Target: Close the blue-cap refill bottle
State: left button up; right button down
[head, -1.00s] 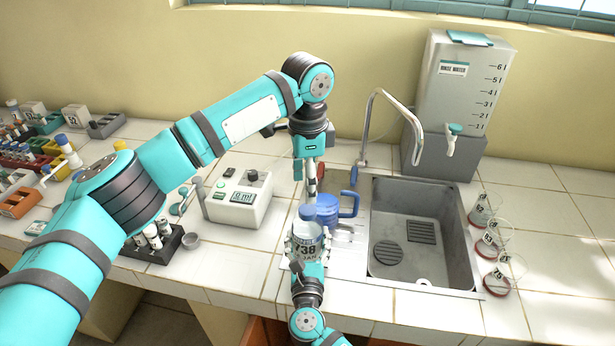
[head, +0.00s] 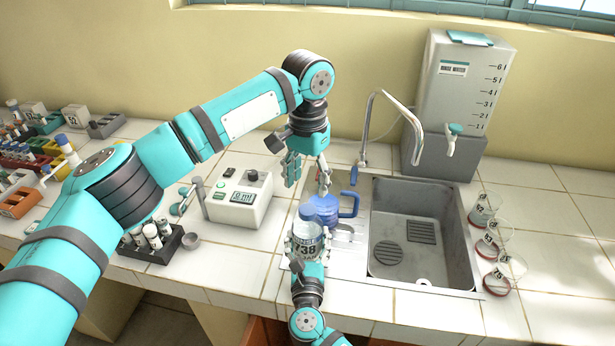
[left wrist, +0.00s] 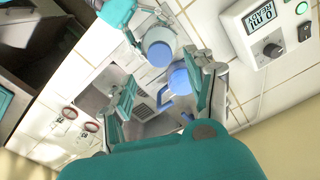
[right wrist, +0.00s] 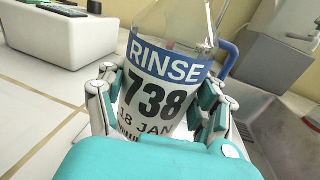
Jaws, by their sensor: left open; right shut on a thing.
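The refill bottle (head: 306,246), clear with a blue-banded "RINSE 738" label, stands at the front left of the sink. My right gripper (right wrist: 160,95) is shut around its label, one finger on each side. A blue-lidded jug (head: 322,208) with a blue handle stands just behind. My left gripper (head: 307,181) is open above the jug and bottle.
A grey sink (head: 460,235) with a tap (head: 366,150) lies to the right. A small device with a display (head: 238,198) stands to the left. Dishes (head: 486,208) line the sink's right side. A tube rack (head: 160,245) stands at the front left.

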aim_at(308, 209)
pick_arm(q)
notch_tip(308, 209, down, 8)
jog(key=shift+r, duration=0.15)
dwell(0.4)
jog(key=c, duration=1.1)
jog(key=shift+m, duration=0.9)
grip_shut()
jog(key=o, duration=1.2)
grip_release()
jog(key=shift+c, duration=0.2)
jog(key=shift+r, duration=2.3)
